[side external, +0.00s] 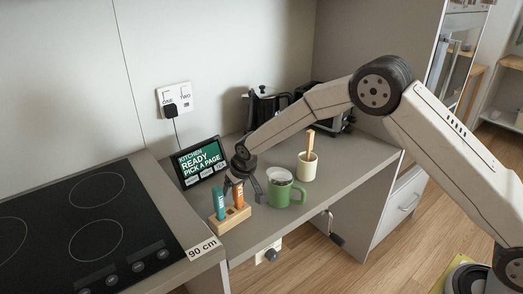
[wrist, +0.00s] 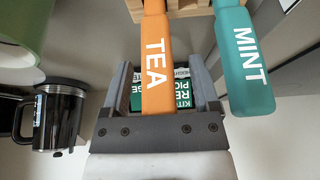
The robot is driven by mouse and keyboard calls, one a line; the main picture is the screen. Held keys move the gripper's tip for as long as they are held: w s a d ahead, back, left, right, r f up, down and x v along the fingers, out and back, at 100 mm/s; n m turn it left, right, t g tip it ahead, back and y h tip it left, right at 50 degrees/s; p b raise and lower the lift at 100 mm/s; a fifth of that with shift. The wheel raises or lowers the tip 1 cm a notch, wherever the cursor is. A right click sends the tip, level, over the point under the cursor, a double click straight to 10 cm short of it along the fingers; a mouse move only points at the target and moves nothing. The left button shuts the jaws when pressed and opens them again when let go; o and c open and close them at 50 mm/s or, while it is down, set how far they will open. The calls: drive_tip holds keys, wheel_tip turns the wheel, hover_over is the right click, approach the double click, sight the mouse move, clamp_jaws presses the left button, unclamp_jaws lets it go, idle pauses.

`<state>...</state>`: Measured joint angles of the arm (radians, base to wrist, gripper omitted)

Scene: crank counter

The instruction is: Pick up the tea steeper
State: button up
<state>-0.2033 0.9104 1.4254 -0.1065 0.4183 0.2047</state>
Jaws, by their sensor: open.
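The tea steeper (side external: 238,194) has an orange handle and stands upright in a small wooden stand (side external: 233,220). In the wrist view the orange handle (wrist: 156,62) reads TEA. The teal steeper (side external: 219,203) stands to its left in the same stand; in the wrist view its handle (wrist: 242,60) reads MINT. My gripper (side external: 244,187) is open at the top of the orange handle. In the wrist view the orange handle lies between the two jaws (wrist: 160,82), with gaps visible on both sides. The lower part of the steeper is hidden in the stand.
A green mug (side external: 288,194) stands close to the right of the stand. A cream cup (side external: 307,166) with a wooden utensil is behind it. A display (side external: 200,162) stands behind left, and a cooktop (side external: 85,235) lies left. A crank (side external: 335,236) sticks out from the counter's front.

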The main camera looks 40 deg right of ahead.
idle(0.4)
clamp_jaws()
drive_tip(key=shift+r, duration=5.05)
